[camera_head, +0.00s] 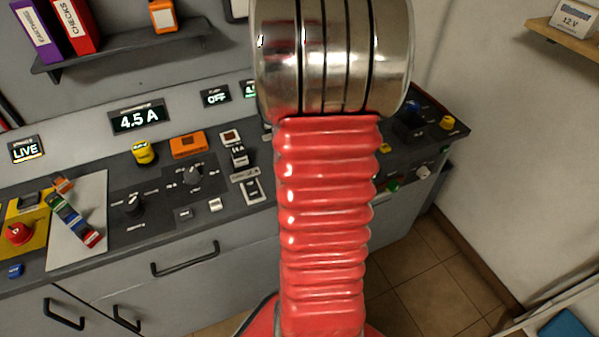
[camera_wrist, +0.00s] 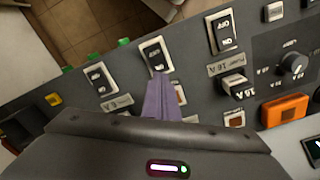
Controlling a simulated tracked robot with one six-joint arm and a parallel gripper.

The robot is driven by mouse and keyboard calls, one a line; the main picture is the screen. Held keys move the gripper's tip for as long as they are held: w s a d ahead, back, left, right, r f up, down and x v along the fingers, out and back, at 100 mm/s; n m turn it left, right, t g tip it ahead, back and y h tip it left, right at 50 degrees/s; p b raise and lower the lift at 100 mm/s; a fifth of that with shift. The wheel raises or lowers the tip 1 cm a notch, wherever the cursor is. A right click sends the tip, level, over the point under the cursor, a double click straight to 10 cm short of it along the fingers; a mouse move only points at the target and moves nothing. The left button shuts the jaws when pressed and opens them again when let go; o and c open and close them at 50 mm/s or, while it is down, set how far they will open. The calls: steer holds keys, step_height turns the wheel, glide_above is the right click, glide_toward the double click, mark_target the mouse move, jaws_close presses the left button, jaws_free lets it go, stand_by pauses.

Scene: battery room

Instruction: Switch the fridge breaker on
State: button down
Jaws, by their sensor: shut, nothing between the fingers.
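In the wrist view three black rocker switches in white frames sit in a slanting row: a left one (camera_wrist: 98,78), a middle one (camera_wrist: 155,56) and a right one (camera_wrist: 224,32). Each has small ON/OFF lettering. I cannot read which is the fridge breaker. My gripper (camera_wrist: 159,78), with purple-grey fingers, is shut and empty. Its tips lie at the lower edge of the middle rocker; I cannot tell whether they touch. The fingers cover the middle rocker's label. The head view shows one rocker (camera_head: 253,190); my arm hides the others and the gripper.
In the wrist view a black toggle (camera_wrist: 232,86), a rotary knob (camera_wrist: 292,65) and an orange box (camera_wrist: 284,110) stand to the right. In the head view a red emergency button (camera_head: 18,232) and a drawer handle (camera_head: 184,259) are at the left. Tiled floor (camera_head: 430,262) lies beyond the console.

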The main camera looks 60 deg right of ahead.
steer(key=shift+r, duration=0.7)
stand_by(0.3)
steer(key=a+r+n+t, duration=0.2)
steer(key=a+r+n, duration=0.1)
steer(key=a, duration=0.9)
steer(key=s+a+r+n+t, duration=0.1)
steer(key=a+r+n, duration=0.2)
steer(key=a, duration=0.9)
steer(key=s+a+r+n+t, duration=0.1)
steer(key=a+r+n, duration=0.3)
steer(key=a, duration=0.8)
steer(key=shift+s+a+n+t, duration=0.15)
steer(key=shift+a+n+t, duration=0.15)
steer(key=shift+n+t, duration=0.65)
steer(key=shift+d, duration=0.1)
